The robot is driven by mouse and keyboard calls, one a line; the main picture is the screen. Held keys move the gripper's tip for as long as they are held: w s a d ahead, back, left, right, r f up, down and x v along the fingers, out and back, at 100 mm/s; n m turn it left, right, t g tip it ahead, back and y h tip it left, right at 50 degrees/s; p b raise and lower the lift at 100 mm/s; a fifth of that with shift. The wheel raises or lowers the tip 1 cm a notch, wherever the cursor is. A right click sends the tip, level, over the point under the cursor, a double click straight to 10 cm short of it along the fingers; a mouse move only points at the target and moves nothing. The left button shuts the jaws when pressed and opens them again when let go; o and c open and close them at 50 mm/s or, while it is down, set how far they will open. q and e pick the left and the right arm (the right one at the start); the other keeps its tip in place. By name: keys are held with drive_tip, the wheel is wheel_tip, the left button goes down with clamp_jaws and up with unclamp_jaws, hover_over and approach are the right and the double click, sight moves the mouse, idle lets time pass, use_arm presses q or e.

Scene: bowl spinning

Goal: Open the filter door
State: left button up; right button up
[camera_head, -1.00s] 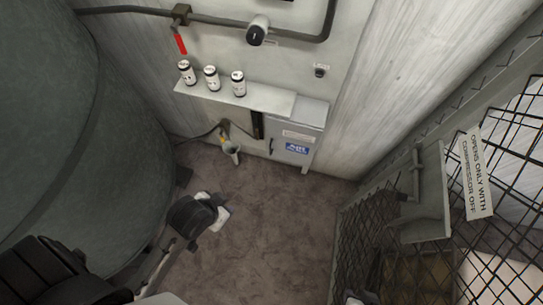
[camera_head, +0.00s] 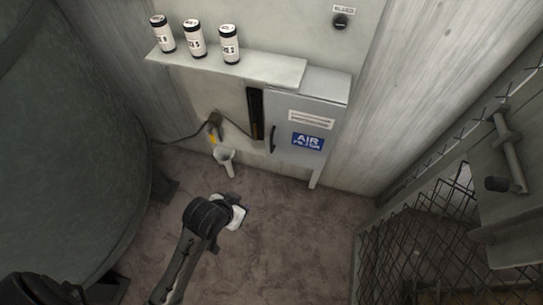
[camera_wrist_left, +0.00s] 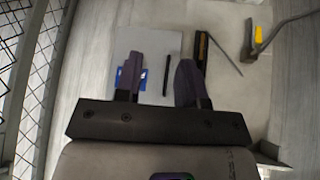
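The filter door (camera_head: 306,130) is the grey front of a small cabinet, with a blue "AIR FILTER" label and a dark vertical handle (camera_head: 272,139) on its left edge. It looks shut. My left arm rises from the bottom of the head view, with its end (camera_head: 238,214) in front of and below the door, apart from it; the fingers are not clear there. In the left wrist view my left gripper (camera_wrist_left: 158,75) is open and empty. The door handle (camera_wrist_left: 167,75) shows between its fingers, some way beyond. The blue label (camera_wrist_left: 125,80) is partly hidden by a finger. My right gripper is not in view.
A shelf (camera_head: 220,68) with three white canisters (camera_head: 194,38) is left of the cabinet top. A large green tank (camera_head: 70,150) stands left, a mesh fence (camera_head: 420,235) right. The carpeted floor (camera_head: 300,220) between is clear.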

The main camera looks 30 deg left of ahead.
use_arm(q)
drive_tip(key=w+f+t+b, duration=0.3)
drive_tip(key=w+f+b, duration=0.4)
drive_tip(key=f+b, duration=0.45)
drive_tip(key=t+y+p, duration=0.1)
drive_tip(key=t+p, duration=0.2)
drive_tip(key=t, duration=0.6)
approach(271, 145)
drive_tip(key=shift+n, duration=0.3)
drive_tip(key=w+b, duration=0.2)
drive_tip(key=w, duration=0.2)
drive_tip(key=w+b, duration=0.3)
drive_tip(key=w, duration=0.2)
drive_tip(key=shift+a+r, duration=0.15)
drive_tip(key=shift+r, duration=0.05)
drive_tip(key=shift+w+r+b, duration=0.1)
drive_tip(key=shift+w+b, duration=0.2)
drive_tip(key=shift+w, duration=0.45)
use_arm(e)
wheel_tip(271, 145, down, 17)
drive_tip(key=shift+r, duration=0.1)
use_arm(q)
drive_tip(key=c, duration=0.6)
clamp_jaws()
